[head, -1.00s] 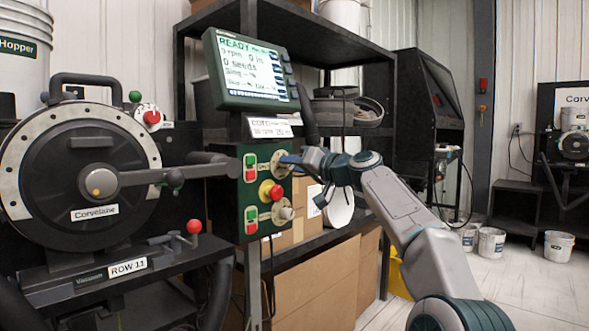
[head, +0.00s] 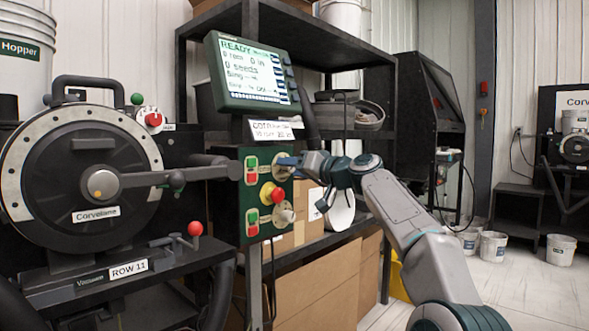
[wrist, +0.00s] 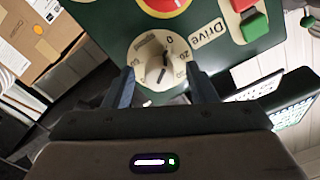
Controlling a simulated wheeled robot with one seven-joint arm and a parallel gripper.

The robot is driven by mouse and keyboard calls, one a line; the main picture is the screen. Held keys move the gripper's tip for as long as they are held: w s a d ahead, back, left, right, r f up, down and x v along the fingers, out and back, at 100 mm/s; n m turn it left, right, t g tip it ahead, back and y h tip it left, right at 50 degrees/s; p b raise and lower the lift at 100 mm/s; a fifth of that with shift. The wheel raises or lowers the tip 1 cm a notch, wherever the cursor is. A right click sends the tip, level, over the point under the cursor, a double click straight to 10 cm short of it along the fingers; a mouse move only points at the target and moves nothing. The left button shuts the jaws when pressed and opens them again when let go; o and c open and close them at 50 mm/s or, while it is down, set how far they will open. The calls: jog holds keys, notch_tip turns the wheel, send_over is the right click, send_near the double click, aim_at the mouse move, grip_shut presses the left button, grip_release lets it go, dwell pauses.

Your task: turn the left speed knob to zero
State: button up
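The green control panel (head: 252,208) carries two pale round knobs, one above the other, rather than side by side. My gripper (head: 290,162) is at the upper knob (head: 277,167), which it partly hides in the head view. In the wrist view, a cream dial with a knob (wrist: 160,66) and numbers including 0 and 20 sits beside a "Drive" label (wrist: 207,33). My fingers (wrist: 161,80) are spread on either side of this knob, and a gap shows between them and its middle. The lower knob (head: 285,215) is clear of my gripper.
A red mushroom button on a yellow base (head: 272,193) sits between the knobs. Red and green buttons (head: 251,168) are at their left. A lit display (head: 252,72) reading "READY" stands above the panel. Shelves (head: 340,130) and cardboard boxes (head: 325,280) are behind my arm.

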jog(key=shift+d, duration=0.15)
jog(key=b+v, duration=0.3)
jog(key=v, duration=1)
jog(key=shift+s+d+b, duration=0.15)
jog(key=shift+s+b, duration=0.1)
jog(key=shift+b, duration=0.1)
jog(key=s+a+f+m+g+h+p, duration=0.3)
jog(key=s+h+p, duration=0.45)
jog(key=p, duration=0.95)
jog(key=s+d+g+h+p, duration=0.1)
jog(key=s+d+p, duration=0.3)
jog(key=s+p, duration=0.4)
jog(key=s+d+m+g+h+p, duration=0.1)
jog(key=s+d+g+h+p, duration=0.1)
jog(key=s+d+p, duration=0.3)
jog(key=s+d+g+h+p, duration=0.2)
jog(key=s+d+h+p, duration=0.1)
jog(key=s+p, duration=0.8)
jog(key=s+d, duration=0.1)
jog(key=s, duration=0.3)
jog(key=shift+s+d+m+h, duration=0.25)
jog(key=shift+s+m+h, duration=0.1)
jog(key=shift+s+m, duration=0.05)
